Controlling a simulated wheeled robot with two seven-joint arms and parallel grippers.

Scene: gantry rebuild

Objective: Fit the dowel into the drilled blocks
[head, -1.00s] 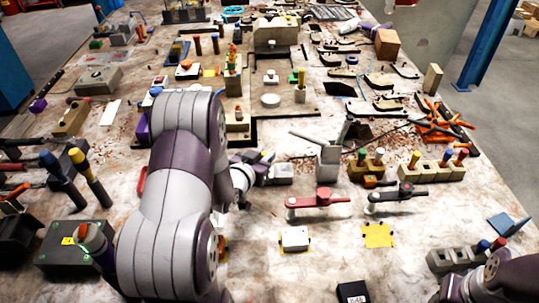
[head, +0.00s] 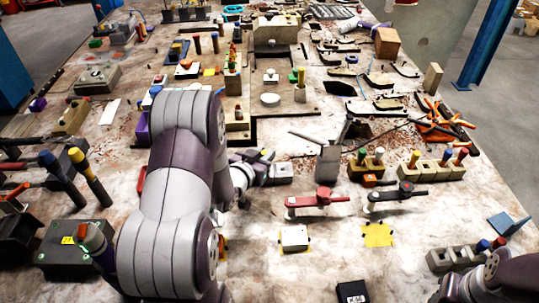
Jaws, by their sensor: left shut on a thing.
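My left gripper (head: 266,167) is at mid-table, beyond my forearm, which hides part of it. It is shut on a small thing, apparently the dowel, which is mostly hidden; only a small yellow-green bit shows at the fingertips. A small grey block (head: 282,173) lies right at the fingertips; I cannot tell whether they touch. Drilled blocks stand to the right: a tan one (head: 365,172) with coloured pegs, another (head: 428,172) with red and blue pegs, and a grey one (head: 448,260) at lower right. My right arm enters at the bottom right; its gripper is out of the frame.
A grey upright post (head: 328,163) stands right of the gripper. A red-handled clamp (head: 318,200) and a dark clamp (head: 396,194) lie in front of it. A white block (head: 294,238) and a yellow patch (head: 378,234) lie nearer. Bare table shows between them.

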